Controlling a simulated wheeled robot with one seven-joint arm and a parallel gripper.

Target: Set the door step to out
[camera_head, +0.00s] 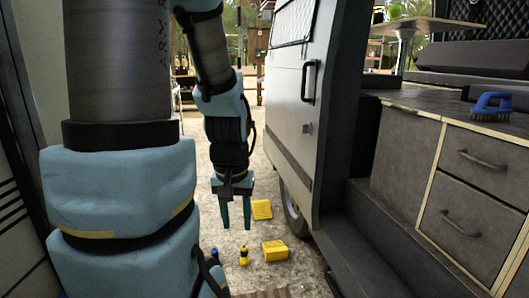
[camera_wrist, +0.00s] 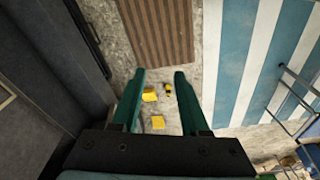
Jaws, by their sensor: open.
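The van's open doorway is at the right in the head view, with a dark step-like ledge (camera_head: 372,235) along its lower edge. I cannot tell whether this ledge is the door step or whether a step is in or out. My gripper (camera_head: 236,228) points down, open and empty, over the ground left of the van's white door. In the wrist view my gripper (camera_wrist: 160,74) shows two spread green fingers with nothing between them but the ground and small items far below. A brown ribbed panel (camera_wrist: 155,30) lies beyond the fingertips, apart from them.
Yellow blocks (camera_head: 275,250) and a small yellow-black bottle (camera_head: 244,256) are on the gravel below. The white door (camera_head: 298,90) and drawers (camera_head: 478,160) flank the doorway. A blue brush (camera_head: 491,106) sits on the counter. A striped blue-white surface (camera_wrist: 250,50) is at right in the wrist view.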

